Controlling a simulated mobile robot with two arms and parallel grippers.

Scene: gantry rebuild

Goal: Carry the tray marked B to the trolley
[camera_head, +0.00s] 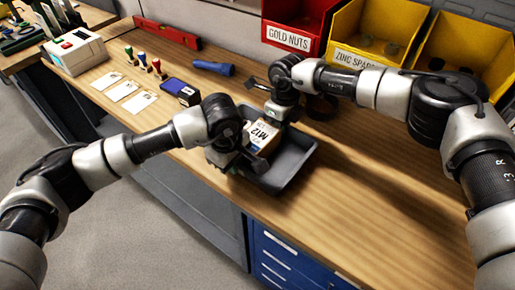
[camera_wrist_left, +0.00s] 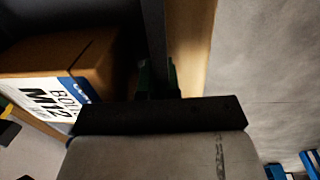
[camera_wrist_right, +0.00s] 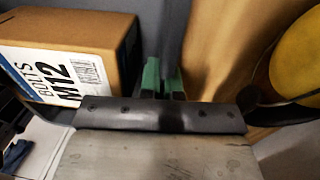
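A grey tray (camera_head: 292,165) is at the bench's front edge, with a cardboard box (camera_head: 262,138) labelled M12 bolts inside it. I cannot tell if the tray rests on the bench or hangs just above it. No mark B shows. My left gripper (camera_head: 232,160) is at the tray's near-left wall; in the left wrist view its green fingertips (camera_wrist_left: 158,78) sit on both sides of the wall. My right gripper (camera_head: 274,112) is at the far wall; in the right wrist view its green fingertips (camera_wrist_right: 164,80) close on that wall. No trolley is in view.
On the wooden bench (camera_head: 390,225) stand a red bin (camera_head: 298,25) and yellow bins (camera_head: 375,35) at the back. A dark round object (camera_head: 320,106) is close behind the tray. Grey floor (camera_head: 130,230) is clear in front.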

